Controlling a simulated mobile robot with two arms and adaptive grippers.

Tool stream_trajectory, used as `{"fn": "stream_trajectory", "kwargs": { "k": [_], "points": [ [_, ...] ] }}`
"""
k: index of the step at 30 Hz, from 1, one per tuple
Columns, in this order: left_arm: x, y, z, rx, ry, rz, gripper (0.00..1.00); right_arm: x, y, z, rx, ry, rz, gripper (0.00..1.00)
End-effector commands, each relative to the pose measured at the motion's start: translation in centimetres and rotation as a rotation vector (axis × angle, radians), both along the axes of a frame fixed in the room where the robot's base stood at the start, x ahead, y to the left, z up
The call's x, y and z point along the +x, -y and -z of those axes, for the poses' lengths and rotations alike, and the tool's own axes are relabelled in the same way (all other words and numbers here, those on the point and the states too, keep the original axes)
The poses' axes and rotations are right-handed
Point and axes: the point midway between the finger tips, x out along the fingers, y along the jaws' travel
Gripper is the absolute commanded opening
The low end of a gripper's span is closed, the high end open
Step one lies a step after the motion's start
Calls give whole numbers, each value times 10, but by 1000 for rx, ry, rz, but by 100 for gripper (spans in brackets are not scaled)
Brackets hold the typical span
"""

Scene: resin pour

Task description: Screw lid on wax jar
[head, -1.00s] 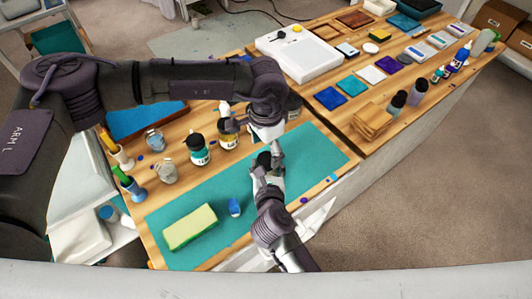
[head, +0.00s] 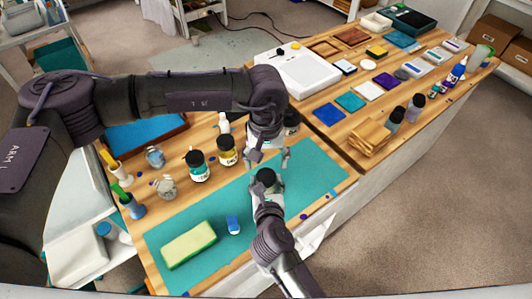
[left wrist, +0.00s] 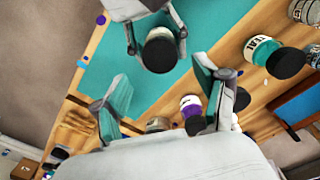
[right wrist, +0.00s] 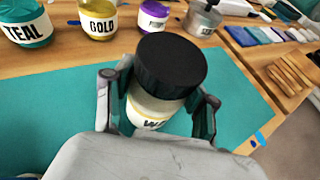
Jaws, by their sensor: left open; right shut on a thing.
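The wax jar (right wrist: 152,110) is a pale jar with a partly hidden label starting with "W". Its black lid (right wrist: 170,65) sits on top of it, covering the mouth; I cannot tell how tight it is. My right gripper (right wrist: 158,112) is shut around the jar body and holds it upright over the teal mat (head: 305,165). My left gripper (head: 270,158) is open, pointing down just above and behind the lid in the head view. In the left wrist view, its spread fingers (left wrist: 168,95) are empty and apart from the lid (left wrist: 160,50).
A yellow-green sponge (head: 188,245) and a small blue item (head: 233,225) lie on the mat. Its right part is clear.

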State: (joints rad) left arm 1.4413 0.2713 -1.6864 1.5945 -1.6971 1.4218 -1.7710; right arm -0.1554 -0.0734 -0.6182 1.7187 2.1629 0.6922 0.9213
Motion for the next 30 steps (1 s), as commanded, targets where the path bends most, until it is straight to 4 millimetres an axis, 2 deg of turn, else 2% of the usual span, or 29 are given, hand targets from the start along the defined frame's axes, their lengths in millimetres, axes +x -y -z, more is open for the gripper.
{"fn": "stream_trajectory", "kwargs": {
  "k": [6,18,24,30],
  "points": [
    [0,0,-6,0,-2,-503,72,0,0,1,-1,-3,1,0],
    [1,0,-16,5,-2,-1401,72,0,0,1,-1,-3,1,0],
    [1,0,-19,4,-2,-1680,72,0,0,1,-1,-3,1,0],
    [1,0,-20,4,-1,-1775,72,0,0,1,-1,-2,1,0]
  ]
}}
